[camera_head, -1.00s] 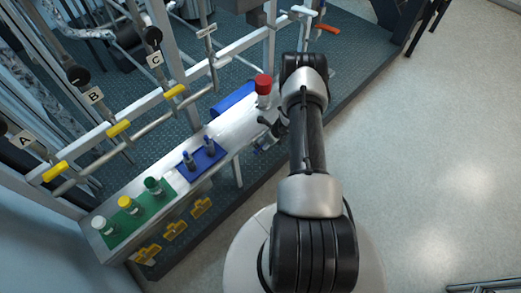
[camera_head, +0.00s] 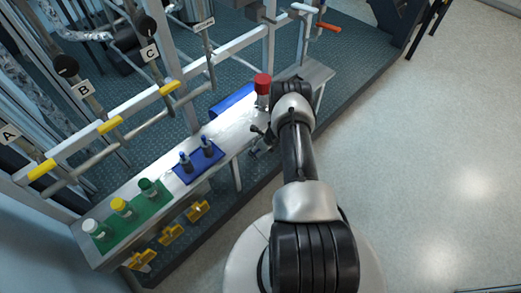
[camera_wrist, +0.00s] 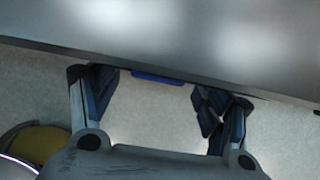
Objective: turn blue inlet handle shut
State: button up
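My gripper (camera_head: 259,141) is at the front edge of the steel shelf, partly hidden by my arm in the head view. In the wrist view my gripper (camera_wrist: 160,105) has its two dark fingers wide apart with nothing between them. A thin blue piece (camera_wrist: 157,78) shows between and beyond the fingers, just under the shelf edge; most of it is hidden, and I cannot tell whether it is the blue inlet handle. No blue handle shows clearly in the head view.
The steel shelf (camera_head: 228,131) carries a red-capped bottle (camera_head: 262,88), a blue rack (camera_head: 200,158) and a green rack (camera_head: 127,228) with bottles. Several yellow handles (camera_head: 172,235) sit below its front. A white handle (camera_head: 304,8) and an orange handle (camera_head: 328,26) are at the back. Floor at right is clear.

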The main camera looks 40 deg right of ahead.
jog(key=c, duration=0.9)
jog(key=shift+w, duration=0.1)
jog(key=shift+w+d+y, duration=0.1)
jog(key=shift+y, duration=0.2)
jog(key=shift+d+y, duration=0.15)
jog(key=shift+y, duration=0.25)
jog(key=shift+d+f+m+y, duration=0.15)
jog(key=shift+m+y, duration=0.1)
jog(key=shift+y, duration=0.4)
jog(key=shift+d+r+m+y, duration=0.1)
jog(key=shift+m+y, duration=0.15)
jog(key=shift+y, duration=0.4)
jog(key=o, duration=1.1)
jog(key=shift+s, duration=0.2)
jog(key=shift+c, duration=0.2)
